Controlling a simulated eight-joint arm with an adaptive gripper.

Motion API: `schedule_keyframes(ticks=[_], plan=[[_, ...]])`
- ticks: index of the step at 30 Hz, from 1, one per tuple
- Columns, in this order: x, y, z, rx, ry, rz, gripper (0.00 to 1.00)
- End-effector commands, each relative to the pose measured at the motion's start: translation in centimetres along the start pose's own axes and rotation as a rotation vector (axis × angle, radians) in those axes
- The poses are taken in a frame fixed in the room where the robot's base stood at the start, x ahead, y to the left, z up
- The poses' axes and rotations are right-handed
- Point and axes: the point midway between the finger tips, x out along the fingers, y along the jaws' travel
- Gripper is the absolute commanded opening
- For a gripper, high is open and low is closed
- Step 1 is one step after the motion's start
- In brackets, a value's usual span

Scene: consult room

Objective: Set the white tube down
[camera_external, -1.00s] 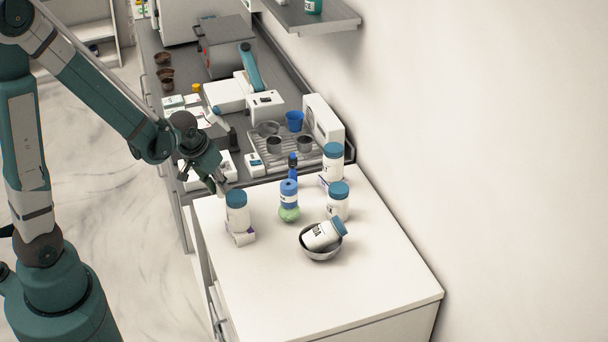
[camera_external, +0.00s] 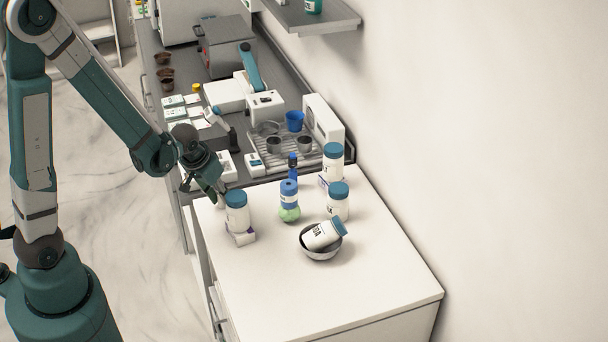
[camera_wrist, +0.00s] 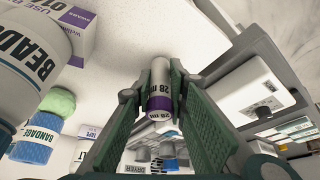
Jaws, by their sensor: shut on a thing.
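In the external view my gripper (camera_external: 217,192) is at the far left corner of the white counter (camera_external: 290,290), left of a white jar with a blue lid (camera_external: 237,212). The tube is mostly hidden there, and I cannot tell whether it touches the counter.
A jar marked BEADS (camera_wrist: 25,60) is close at left in the wrist view. The counter's front is clear.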

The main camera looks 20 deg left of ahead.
Motion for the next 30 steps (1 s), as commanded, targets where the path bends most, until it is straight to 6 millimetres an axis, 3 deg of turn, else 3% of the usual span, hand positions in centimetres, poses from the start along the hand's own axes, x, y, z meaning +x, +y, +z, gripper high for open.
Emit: schedule_keyframes(ticks=[3,4,7,20,30], plan=[[0.3,0.0,0.1,0.000,0.000,0.000,0.06],[0.3,0.0,0.1,0.000,0.000,0.000,0.19],[0.2,0.0,0.1,0.000,0.000,0.000,0.31],[0.1,0.0,0.0,0.000,0.000,0.000,0.31],[-1.3,0.0,-0.1,0.000,0.000,0.000,0.31]])
